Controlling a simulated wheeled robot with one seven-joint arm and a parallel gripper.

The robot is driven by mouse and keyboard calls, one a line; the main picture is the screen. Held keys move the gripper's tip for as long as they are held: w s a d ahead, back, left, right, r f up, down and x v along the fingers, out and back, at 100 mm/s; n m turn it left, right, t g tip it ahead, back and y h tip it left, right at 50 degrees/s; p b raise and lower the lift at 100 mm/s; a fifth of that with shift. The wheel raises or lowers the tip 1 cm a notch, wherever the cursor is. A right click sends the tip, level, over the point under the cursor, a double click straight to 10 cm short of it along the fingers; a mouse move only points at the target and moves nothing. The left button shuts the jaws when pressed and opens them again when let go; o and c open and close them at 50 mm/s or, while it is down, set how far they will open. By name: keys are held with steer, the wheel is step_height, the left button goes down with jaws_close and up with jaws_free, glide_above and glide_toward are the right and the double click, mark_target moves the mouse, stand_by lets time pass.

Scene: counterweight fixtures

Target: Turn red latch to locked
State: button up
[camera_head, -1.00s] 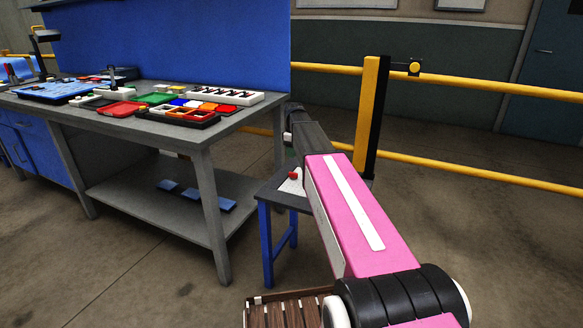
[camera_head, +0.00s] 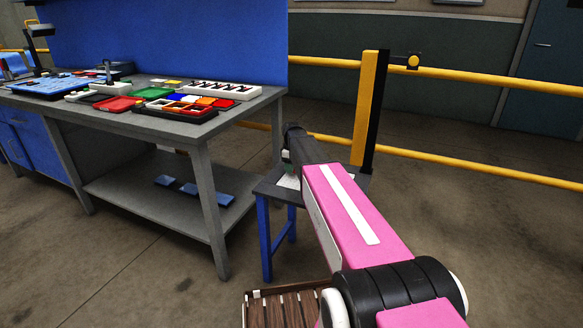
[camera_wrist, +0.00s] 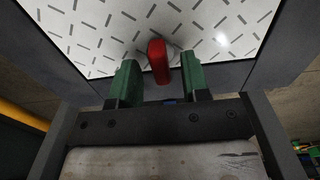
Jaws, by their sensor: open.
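The red latch (camera_wrist: 158,62) shows in the wrist view as an upright red bar on a white plate with grey dashes (camera_wrist: 95,30). My gripper (camera_wrist: 160,82) is open, its two green fingers either side of the latch's near end, with a gap on each side. I cannot tell whether the fingers are level with the latch in height. In the head view the white plate (camera_head: 289,181) lies on a small blue-legged stand (camera_head: 325,185), and my pink arm and wrist hide the latch.
A yellow and black post (camera_head: 368,110) stands just behind the small stand, with yellow rails (camera_head: 470,77) running right. A grey workbench (camera_head: 240,110) with several coloured trays is at left. A slatted wooden surface (camera_head: 285,308) is in front, low down. Floor at right is clear.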

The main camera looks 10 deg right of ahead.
steer(key=shift+f, duration=0.1)
jaws_close()
steer(key=shift+m, duration=0.3)
steer(key=m, duration=0.3)
steer(key=shift+m, duration=0.3)
steer(key=m, duration=1.3)
steer(key=shift+m, duration=0.3)
